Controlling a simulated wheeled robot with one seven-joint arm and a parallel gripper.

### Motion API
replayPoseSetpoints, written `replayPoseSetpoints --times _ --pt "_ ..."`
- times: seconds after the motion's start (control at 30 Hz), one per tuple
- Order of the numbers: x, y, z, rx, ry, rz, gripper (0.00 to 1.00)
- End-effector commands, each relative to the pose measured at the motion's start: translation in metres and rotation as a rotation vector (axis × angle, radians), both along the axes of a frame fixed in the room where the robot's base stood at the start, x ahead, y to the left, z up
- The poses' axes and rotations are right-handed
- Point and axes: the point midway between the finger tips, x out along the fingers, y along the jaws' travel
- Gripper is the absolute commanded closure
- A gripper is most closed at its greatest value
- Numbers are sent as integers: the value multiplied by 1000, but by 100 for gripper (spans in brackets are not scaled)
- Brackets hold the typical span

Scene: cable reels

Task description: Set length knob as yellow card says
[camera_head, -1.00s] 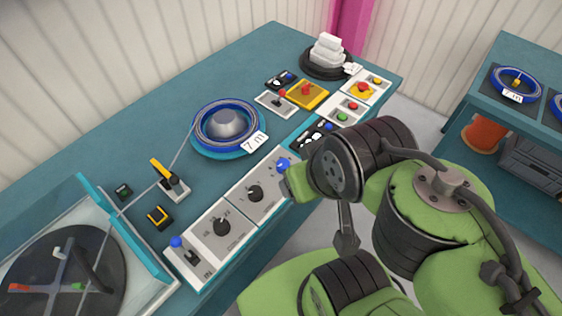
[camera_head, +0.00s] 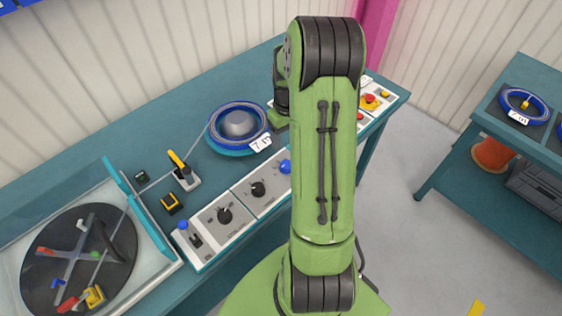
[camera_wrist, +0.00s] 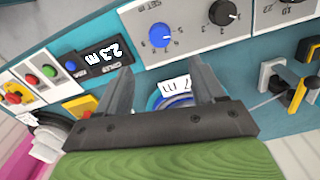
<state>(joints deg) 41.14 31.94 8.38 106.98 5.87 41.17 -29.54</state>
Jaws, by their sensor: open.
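A row of control panels runs along the front of the bench. It carries a black knob (camera_head: 224,215), a second black knob (camera_head: 258,188) and a blue knob (camera_head: 285,166), partly beside my arm. The wrist view shows the blue knob (camera_wrist: 159,36) inside a number scale, with a black knob (camera_wrist: 223,12) beside it. A dark display (camera_wrist: 100,58) there seems to read 2.3 m, upside down. My gripper (camera_wrist: 161,76) is open and empty, pointing down over the bench, apart from the knobs. My arm hides its fingers in the head view. I see no readable yellow card.
A blue cable reel (camera_head: 238,124) with a white tag stands behind the panels. A yellow-handled lever (camera_head: 180,168) and a clear-covered turntable (camera_head: 75,262) are to the left. Red and yellow buttons (camera_head: 370,101) lie right of my arm. A yellow piece (camera_head: 476,308) shows on the floor.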

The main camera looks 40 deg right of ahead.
Motion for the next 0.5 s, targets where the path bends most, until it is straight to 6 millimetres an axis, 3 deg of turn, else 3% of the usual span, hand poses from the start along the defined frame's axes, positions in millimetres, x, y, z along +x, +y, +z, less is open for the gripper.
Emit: replayPoseSetpoints --times 0.03,0.3,0.5 --pt "-1 1 -17 5 6 -1 32" --pt "-1 1 -85 4 5 -1 32" --pt "0 1 -120 2 2 -1 32"
